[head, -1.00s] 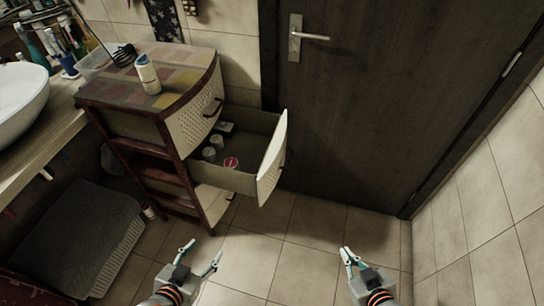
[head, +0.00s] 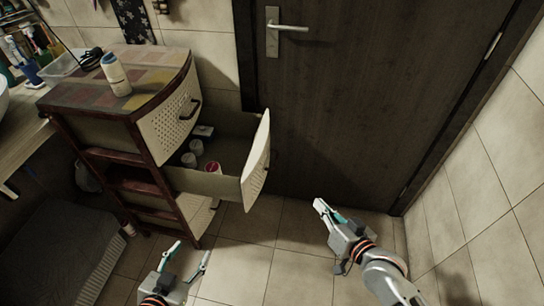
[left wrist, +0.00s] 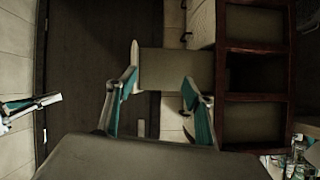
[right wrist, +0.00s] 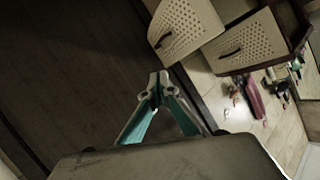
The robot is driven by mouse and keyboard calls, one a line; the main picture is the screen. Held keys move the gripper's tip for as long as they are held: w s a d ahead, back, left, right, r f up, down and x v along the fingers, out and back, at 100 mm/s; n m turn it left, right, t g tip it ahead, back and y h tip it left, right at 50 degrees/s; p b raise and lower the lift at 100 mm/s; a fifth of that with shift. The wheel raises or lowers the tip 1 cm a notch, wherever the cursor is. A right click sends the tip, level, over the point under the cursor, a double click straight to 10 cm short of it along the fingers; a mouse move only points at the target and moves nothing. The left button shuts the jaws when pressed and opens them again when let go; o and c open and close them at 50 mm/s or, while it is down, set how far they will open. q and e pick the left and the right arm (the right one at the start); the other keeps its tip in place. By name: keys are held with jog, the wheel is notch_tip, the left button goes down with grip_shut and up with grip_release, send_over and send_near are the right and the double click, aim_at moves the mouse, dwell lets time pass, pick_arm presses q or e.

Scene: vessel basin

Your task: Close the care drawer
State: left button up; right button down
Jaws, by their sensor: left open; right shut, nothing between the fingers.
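The care drawer (head: 257,165) is pulled out of the cabinet, second from the top. Its pale front stands out to the right, and several small containers (head: 190,158) lie inside. Its side panel (left wrist: 175,70) shows in the left wrist view and its perforated front (right wrist: 185,25) in the right wrist view. My right gripper (head: 322,205) is shut and empty, to the right of the drawer front and apart from it. My left gripper (head: 192,248) is open and empty, low in front of the cabinet, below the drawer in the picture.
The cabinet (head: 120,128) has a patchwork top with a white bottle (head: 116,75) on it. A dark door (head: 340,100) stands behind the drawer, and a tiled wall (head: 480,180) is on the right. The tiled floor (head: 245,262) between my grippers is clear.

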jog(key=w+a+f+m+t+y+b, duration=0.1)
jog(key=w+a+m+y+b, duration=0.1)
jog(key=w+m+b, duration=0.45)
jog(key=m+y+b, duration=0.2)
jog(key=m+b, duration=0.3)
jog(key=b, duration=0.3)
send_near(267, 140)
jog(key=w+f, duration=0.2)
jog(key=w, duration=0.3)
jog(key=shift+w+a+r+t, duration=0.1)
jog(key=shift+a+r+t, duration=0.1)
jog(key=shift+a, duration=0.25)
jog(key=shift+w+a+r+t, duration=0.1)
jog(key=shift+a+r+t, duration=0.1)
jog(key=shift+a, duration=0.25)
jog(key=shift+w+a+f, duration=0.1)
jog(key=shift+a, duration=0.5)
pick_arm(q)
notch_tip(267, 140, down, 12)
jog(key=s+d, duration=0.1)
jog(key=s, duration=0.1)
jog(key=shift+d+g+h, duration=0.3)
jog(key=shift+d+g, duration=0.1)
jog(key=shift+s, duration=0.15)
jog(key=shift+a, duration=0.1)
pick_arm(e)
jog(key=shift+a, duration=0.2)
